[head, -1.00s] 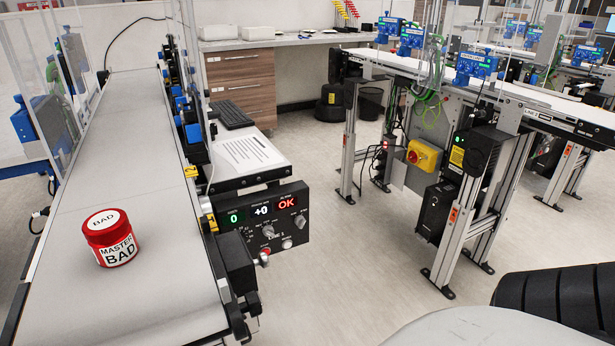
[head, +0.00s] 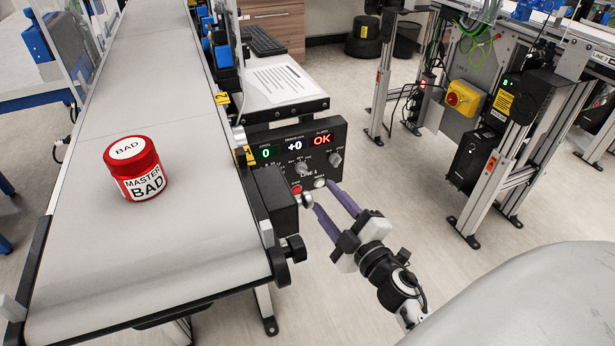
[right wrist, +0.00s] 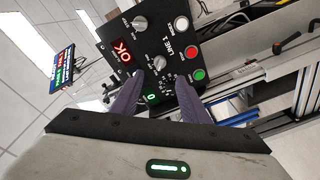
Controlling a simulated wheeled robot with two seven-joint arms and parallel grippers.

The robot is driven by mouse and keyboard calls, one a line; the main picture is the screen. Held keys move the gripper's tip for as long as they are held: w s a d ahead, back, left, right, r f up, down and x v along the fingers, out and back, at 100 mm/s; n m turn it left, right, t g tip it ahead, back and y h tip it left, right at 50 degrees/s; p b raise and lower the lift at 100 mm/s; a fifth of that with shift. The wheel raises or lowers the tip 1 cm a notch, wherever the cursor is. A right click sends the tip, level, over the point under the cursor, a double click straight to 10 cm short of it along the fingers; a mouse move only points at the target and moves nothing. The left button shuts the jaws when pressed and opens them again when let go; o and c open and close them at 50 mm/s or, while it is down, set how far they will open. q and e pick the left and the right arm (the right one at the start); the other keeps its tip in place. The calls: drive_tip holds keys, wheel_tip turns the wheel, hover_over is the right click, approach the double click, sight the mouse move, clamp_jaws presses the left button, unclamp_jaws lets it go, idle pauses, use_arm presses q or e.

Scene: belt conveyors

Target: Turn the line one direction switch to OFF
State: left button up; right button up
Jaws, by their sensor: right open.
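The black line one control panel (head: 328,134) stands beside the belt's near end, with lit displays reading 0, +0 and OK. It has a grey centre knob (head: 302,168) and another knob (head: 335,158) at upper right; their labels are too small to read surely. My right gripper (head: 325,198) is open and empty, its purple fingers pointing at the panel's lower edge. In the right wrist view the fingers (right wrist: 160,82) stand apart on both sides of the centre knob (right wrist: 158,62); I cannot tell whether they touch it. My left gripper is out of view.
A red jar (head: 139,168) labelled MASTER BAD stands on the grey belt (head: 130,260). Red (right wrist: 191,51) and green (right wrist: 198,75) buttons sit close to the right finger in the right wrist view. A paper sheet (head: 280,82) lies on the shelf behind the panel.

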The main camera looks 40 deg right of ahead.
sight(304, 172)
drive_tip(key=w, duration=0.6)
drive_tip(key=w+d, duration=0.1)
drive_tip(key=w, duration=0.2)
drive_tip(key=shift+w+d, duration=0.1)
drive_tip(key=shift+w, duration=0.3)
clamp_jaws()
